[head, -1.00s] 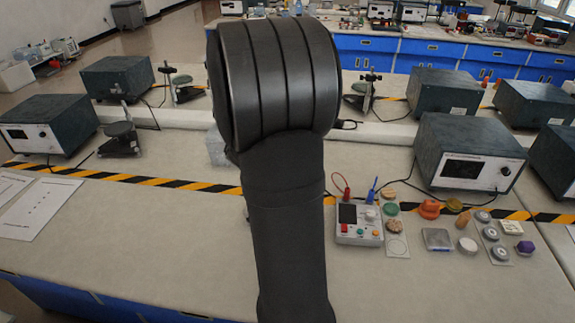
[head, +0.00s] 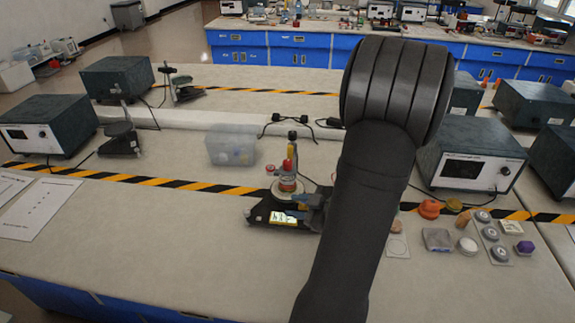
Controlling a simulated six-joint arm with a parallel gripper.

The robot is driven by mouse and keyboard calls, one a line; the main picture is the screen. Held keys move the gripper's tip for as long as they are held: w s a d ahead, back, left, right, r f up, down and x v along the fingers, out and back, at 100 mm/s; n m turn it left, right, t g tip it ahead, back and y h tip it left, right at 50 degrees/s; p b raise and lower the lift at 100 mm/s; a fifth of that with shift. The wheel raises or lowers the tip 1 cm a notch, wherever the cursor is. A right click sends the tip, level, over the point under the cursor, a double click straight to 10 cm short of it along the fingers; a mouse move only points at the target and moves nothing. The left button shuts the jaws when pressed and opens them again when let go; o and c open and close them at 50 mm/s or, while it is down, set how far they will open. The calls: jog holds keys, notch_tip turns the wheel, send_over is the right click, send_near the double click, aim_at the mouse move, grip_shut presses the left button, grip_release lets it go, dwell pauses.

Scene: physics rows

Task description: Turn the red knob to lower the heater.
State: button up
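A small dark apparatus stands on the near bench in the head view, with a black base (head: 272,216) carrying a lit yellow-white panel. A pale round plate (head: 277,194) sits above the base, and an upright column of red parts (head: 291,152) with a yellow top rises from it. I cannot tell which red part is the knob. My gripper (head: 303,202) seems to be the dark, blue-tipped shape low at the apparatus's right side, partly hidden by my arm. Its fingers are too small to read, and I cannot tell whether it touches anything.
A clear plastic bin (head: 231,148) stands behind the apparatus. Black cables (head: 280,122) lie further back. Small items, including an orange-red one (head: 429,208) and a purple one (head: 525,247), lie to the right. The bench front left of centre is bare. Dark instrument boxes (head: 470,158) stand behind.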

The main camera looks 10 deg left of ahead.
aim_at(291, 168)
jog(key=d+r+m+t+y, duration=0.1)
jog(key=d+r+m+t, duration=0.3)
jog(key=d+m+t, duration=0.35)
jog(key=shift+m, duration=0.45)
jog(key=x, duration=1.7)
jog(key=shift+w+f, duration=0.25)
jog(key=shift+f, duration=0.15)
jog(key=shift+d, duration=0.1)
jog(key=c, duration=0.7)
jog(key=shift+o, duration=0.2)
